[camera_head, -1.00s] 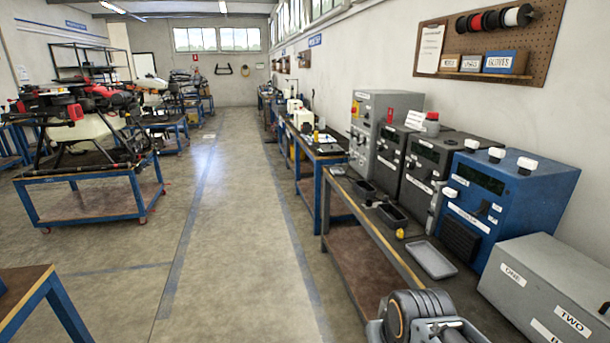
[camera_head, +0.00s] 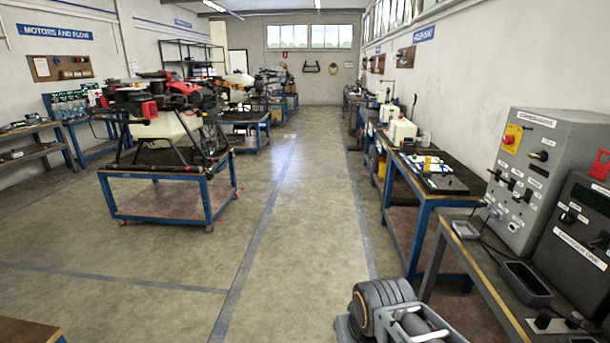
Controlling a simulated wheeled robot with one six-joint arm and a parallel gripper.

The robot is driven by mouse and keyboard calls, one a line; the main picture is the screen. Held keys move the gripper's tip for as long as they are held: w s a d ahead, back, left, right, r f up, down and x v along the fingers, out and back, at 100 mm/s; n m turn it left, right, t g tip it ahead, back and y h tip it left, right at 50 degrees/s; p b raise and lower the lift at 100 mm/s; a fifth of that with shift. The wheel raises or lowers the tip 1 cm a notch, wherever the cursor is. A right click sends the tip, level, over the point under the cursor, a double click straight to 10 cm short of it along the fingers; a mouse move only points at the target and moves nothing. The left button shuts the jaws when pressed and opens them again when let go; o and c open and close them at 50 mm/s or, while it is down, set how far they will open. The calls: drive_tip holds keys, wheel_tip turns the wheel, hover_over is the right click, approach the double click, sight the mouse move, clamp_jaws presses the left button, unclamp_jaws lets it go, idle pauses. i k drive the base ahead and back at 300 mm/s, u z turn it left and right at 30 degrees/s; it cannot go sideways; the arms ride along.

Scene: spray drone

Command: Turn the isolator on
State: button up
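A tall grey cabinet (camera_head: 540,170) stands on the right-hand bench. A red knob on a yellow plate (camera_head: 513,138) sits at the upper left of its front, and it looks like an isolator switch. Its exact position is too small to read. Black knobs and small switches (camera_head: 508,183) sit below and beside it. Part of my own arm (camera_head: 395,315) shows at the bottom, left of the bench and well apart from the cabinet. My gripper's fingers are not in view.
The bench (camera_head: 480,290) carries a black tray (camera_head: 527,284), cables and a dark charger unit (camera_head: 585,235) cut by the right edge. A blue-framed bench (camera_head: 425,205) stands beyond. A drone (camera_head: 165,125) rests on a blue cart (camera_head: 165,195) at left. The floor aisle (camera_head: 300,220) is clear.

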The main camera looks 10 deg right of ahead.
sight(508, 139)
drive_tip(key=z, duration=0.35)
drive_tip(key=i, duration=2.3)
drive_tip(key=z, duration=0.75)
